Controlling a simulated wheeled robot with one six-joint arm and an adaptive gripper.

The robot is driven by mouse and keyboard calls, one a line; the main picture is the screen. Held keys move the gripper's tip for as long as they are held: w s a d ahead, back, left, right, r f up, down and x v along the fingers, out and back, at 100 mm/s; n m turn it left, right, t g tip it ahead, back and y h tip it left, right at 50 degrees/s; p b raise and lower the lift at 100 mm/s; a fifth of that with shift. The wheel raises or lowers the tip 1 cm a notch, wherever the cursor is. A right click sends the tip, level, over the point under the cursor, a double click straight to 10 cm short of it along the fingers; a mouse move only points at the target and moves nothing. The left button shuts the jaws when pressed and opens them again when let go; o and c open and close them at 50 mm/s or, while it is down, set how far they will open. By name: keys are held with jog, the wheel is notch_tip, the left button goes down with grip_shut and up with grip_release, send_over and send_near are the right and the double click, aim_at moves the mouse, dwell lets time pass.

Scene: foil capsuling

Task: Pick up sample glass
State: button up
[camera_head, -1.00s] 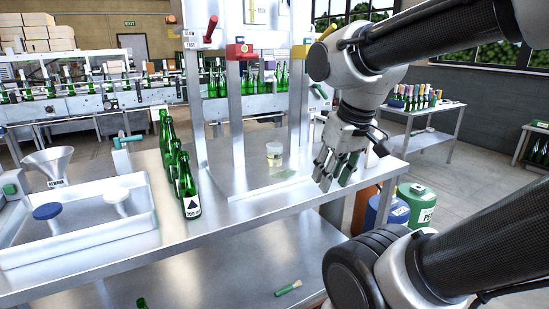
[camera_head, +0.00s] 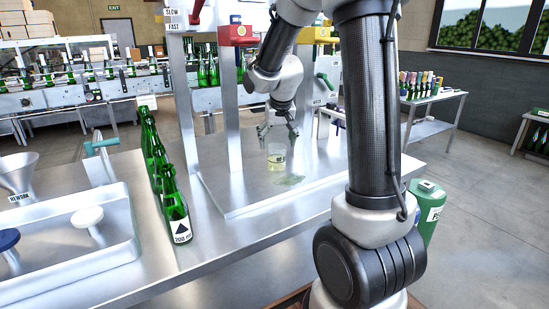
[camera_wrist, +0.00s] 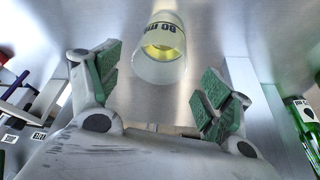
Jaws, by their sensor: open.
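The sample glass (camera_head: 276,157) is a small clear cup with yellowish liquid and a printed label. It stands upright on the metal plate of the machine in the head view. In the wrist view the glass (camera_wrist: 160,55) lies ahead of the fingers, near the top centre, slightly toward the left finger. My gripper (camera_head: 278,132) is open and empty, just above and behind the glass in the head view. Its green-padded fingers (camera_wrist: 160,85) are spread wide in the wrist view. The glass appears to be beyond the fingertips, not held.
A row of green bottles (camera_head: 173,210) stands left of the machine plate (camera_head: 235,203). A green patch (camera_head: 290,180) lies on the plate near the glass. The machine's upright post (camera_head: 231,105) stands left of the gripper.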

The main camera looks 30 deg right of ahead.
aim_at(276, 155)
jog(key=x, duration=0.7)
jog(key=shift+s+f, duration=0.15)
jog(key=shift+f, duration=0.25)
jog(key=shift+c, duration=0.3)
jog(key=c, duration=1.2)
jog(key=shift+r, duration=0.2)
